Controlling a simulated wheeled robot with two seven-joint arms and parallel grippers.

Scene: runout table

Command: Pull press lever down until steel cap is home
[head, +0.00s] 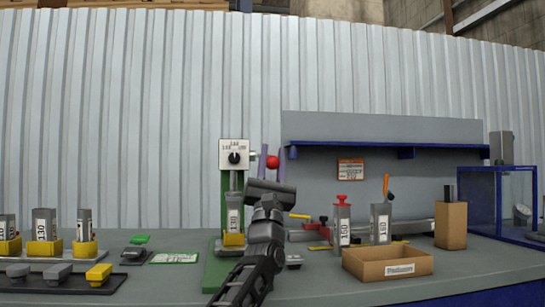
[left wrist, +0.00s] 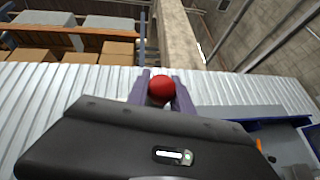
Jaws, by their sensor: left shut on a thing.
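The press has a green column (head: 225,190), a white dial head (head: 234,155) with a black knob, and a grey ram. Under the ram stands a grey labelled block (head: 234,217) in a yellow holder (head: 233,239). I cannot make out the steel cap separately at this size. The lever's red ball knob (head: 272,162) is right of the dial head, and it fills the gap between my fingers in the left wrist view (left wrist: 161,89). My left gripper (head: 273,158) is shut on it with its purple fingers either side. My right gripper is out of view.
Grey blocks in yellow holders (head: 46,247) stand at the left, behind a dark tray (head: 55,283). A cardboard box (head: 387,265), labelled grey containers (head: 342,227) and a brown block (head: 450,226) stand right. A blue shelf (head: 390,146) and corrugated wall are behind.

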